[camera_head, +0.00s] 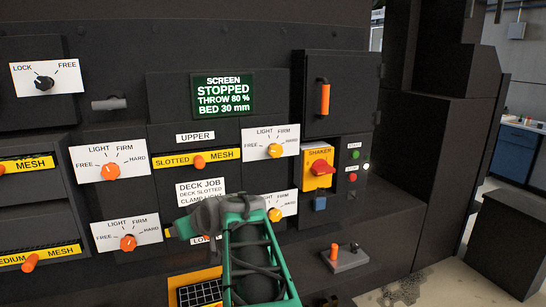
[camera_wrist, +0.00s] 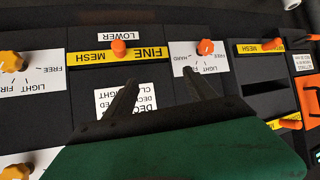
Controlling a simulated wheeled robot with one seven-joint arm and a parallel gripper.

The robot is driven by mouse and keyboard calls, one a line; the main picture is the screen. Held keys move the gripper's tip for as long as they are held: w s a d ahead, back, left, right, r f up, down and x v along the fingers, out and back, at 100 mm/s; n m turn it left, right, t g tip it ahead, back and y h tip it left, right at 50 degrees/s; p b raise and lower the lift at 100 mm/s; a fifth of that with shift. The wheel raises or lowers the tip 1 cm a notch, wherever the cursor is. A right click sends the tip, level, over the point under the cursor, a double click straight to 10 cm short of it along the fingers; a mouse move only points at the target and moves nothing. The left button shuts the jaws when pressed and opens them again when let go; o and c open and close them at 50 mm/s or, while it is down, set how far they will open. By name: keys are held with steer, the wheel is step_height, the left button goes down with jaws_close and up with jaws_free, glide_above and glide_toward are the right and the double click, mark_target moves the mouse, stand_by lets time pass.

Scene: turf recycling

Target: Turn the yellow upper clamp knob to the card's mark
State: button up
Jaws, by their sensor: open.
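The yellow upper clamp knob (camera_head: 275,151) sits on a white FREE-LIGHT-FIRM-HARD dial (camera_head: 262,137), right of the UPPER label. Its pointer direction is too small to tell. In the upside-down wrist view the knob (camera_wrist: 16,172) shows at the lower left edge. The card (camera_head: 198,188) reads DECK JOB, DECK SLOTTED, and a clamp line that appears to say LIGHT; my gripper partly covers it. My gripper (camera_head: 180,230) is below and left of the knob, in front of the lower panel. In the wrist view its fingers (camera_wrist: 160,80) are apart with nothing between them.
A lower yellow knob (camera_head: 275,215) is close to my arm. Orange knobs (camera_head: 110,171) stand on dials at left. The red shaker switch (camera_head: 320,167) and an orange handle (camera_head: 325,98) stick out at right. A screen (camera_head: 223,94) reads STOPPED.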

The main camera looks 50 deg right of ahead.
steer(key=s+d+r+m+t+h, duration=0.15)
steer(key=d+r, duration=0.25)
steer(key=d, duration=0.8)
steer(key=t+h+b, duration=0.1)
steer(key=t+h, duration=0.2)
steer(key=h, duration=0.2)
glide_toward(277, 151)
steer(key=x, duration=0.3)
steer(key=shift+m, duration=0.25)
steer(key=p+x, duration=0.1)
steer(key=x, duration=0.5)
steer(key=shift+w+d+r+p, duration=0.1)
steer(key=shift+w+p, duration=0.25)
steer(key=shift+p, duration=0.05)
steer(key=shift+w+d, duration=0.2)
steer(key=shift+w, duration=0.05)
steer(key=c, duration=1.4)
